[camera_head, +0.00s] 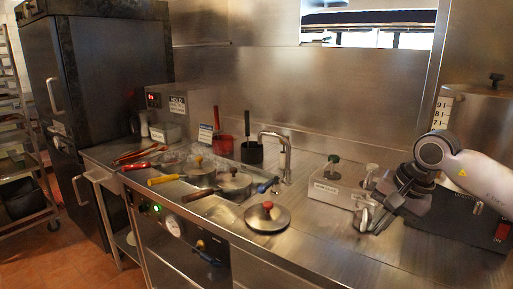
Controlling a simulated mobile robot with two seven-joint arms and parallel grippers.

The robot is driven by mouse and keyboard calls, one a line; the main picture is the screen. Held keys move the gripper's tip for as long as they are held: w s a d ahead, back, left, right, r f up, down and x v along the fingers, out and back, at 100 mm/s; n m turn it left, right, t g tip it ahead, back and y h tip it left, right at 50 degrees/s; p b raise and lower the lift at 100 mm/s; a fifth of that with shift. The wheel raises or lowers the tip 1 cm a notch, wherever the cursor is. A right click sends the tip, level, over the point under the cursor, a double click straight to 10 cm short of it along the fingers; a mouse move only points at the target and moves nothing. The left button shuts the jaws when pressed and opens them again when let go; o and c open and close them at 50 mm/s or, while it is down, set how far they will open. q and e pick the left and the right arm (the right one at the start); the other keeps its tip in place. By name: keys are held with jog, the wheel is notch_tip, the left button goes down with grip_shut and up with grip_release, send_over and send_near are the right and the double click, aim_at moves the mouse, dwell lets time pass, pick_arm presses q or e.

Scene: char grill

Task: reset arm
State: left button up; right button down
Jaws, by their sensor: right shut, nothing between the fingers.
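My right arm comes in from the right edge, and its gripper (372,219) is shut and empty over the right part of the steel counter. The fingers point down and left, close to the front right of a white labelled container (322,191). I cannot tell whether they touch it. My left gripper is not in view.
A round lid with a red knob (267,217) lies near the counter's front edge. Several long-handled pans (234,184) sit left of it, near a faucet (286,152). The front right counter (330,255) is clear.

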jog(key=s+a+f+m+t+y, duration=0.2)
jog(key=s+a+f+m+y, duration=0.15)
jog(key=a+m+y, duration=0.65)
jog(key=s+a+f+m+t+y, duration=0.2)
jog(key=s+a+m+y, duration=0.35)
jog(key=a+m, duration=0.7)
jog(key=d+f+m+t+h, duration=0.3)
jog(key=f+m+t+h, duration=0.2)
jog(key=m, duration=0.7)
jog(key=d+f+m+t+h, duration=0.3)
jog(key=f+m+t+h, duration=0.15)
jog(key=m, duration=0.75)
jog(key=s+d+f+m+g+h, duration=0.3)
jog(key=s+f+m, duration=0.4)
jog(key=f, duration=0.1)
jog(key=s+d+f+m+g+h, duration=0.3)
jog(key=s+f+m, duration=0.5)
jog(key=f, duration=0.1)
jog(key=shift+d, duration=0.4)
